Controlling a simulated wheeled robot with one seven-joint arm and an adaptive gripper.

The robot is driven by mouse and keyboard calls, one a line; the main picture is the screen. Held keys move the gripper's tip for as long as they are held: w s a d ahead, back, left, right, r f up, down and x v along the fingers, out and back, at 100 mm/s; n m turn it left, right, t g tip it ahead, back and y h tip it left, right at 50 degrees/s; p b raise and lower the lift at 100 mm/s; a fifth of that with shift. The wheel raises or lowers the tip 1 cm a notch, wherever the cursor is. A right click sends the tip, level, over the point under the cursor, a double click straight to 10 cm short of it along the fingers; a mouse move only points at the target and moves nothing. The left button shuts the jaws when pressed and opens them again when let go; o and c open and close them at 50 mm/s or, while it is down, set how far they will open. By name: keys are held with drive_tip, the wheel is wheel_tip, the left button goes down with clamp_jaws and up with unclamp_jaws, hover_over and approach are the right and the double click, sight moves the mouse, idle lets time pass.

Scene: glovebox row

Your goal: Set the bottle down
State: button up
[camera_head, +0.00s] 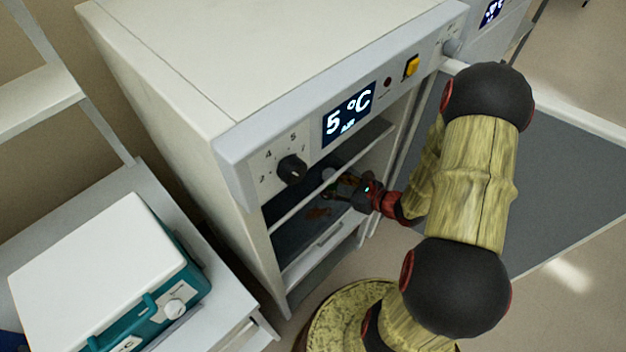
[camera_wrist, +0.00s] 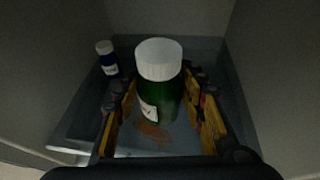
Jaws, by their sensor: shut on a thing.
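A green bottle (camera_wrist: 158,92) with a white ribbed cap and a white label stands upright between the fingers of my gripper (camera_wrist: 165,110) in the wrist view. The yellow-sided fingers are shut on it from left and right. In the head view my gripper (camera_head: 345,190) reaches through the open front of a white cabinet (camera_head: 225,160) with a 5 °C display. The bottle is hard to make out there. A shelf (camera_wrist: 80,130) lies below the bottle; I cannot tell whether the bottle touches it.
A small dark blue bottle (camera_wrist: 107,60) with a white cap stands further back on the left of the shelf. A reddish-brown patch (camera_wrist: 152,133) shows near the green bottle. Cabinet walls close in on both sides. A white and teal device (camera_head: 105,275) sits on a side table.

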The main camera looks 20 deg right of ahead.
drive_tip(key=w+d+f+b, duration=0.1)
drive_tip(key=w+d+f, duration=0.1)
drive_tip(key=w, duration=0.1)
drive_tip(key=w+d+f+b, duration=0.1)
drive_tip(key=w+d+f, duration=0.1)
drive_tip(key=w+f, duration=0.1)
drive_tip(key=w+d+f+b, duration=0.2)
drive_tip(key=w+f, duration=0.1)
drive_tip(key=shift+f, duration=0.1)
drive_tip(key=shift+w+d+f+b, duration=0.1)
drive_tip(key=shift+f+b, duration=0.45)
drive_tip(key=shift+f, duration=0.35)
drive_tip(key=shift+w+d+f+b, duration=0.1)
drive_tip(key=shift+f+b, duration=0.4)
drive_tip(key=shift+f, duration=0.4)
drive_tip(key=shift+f, duration=0.15)
drive_tip(key=o, duration=1.3)
drive_tip(key=shift+c, duration=0.2)
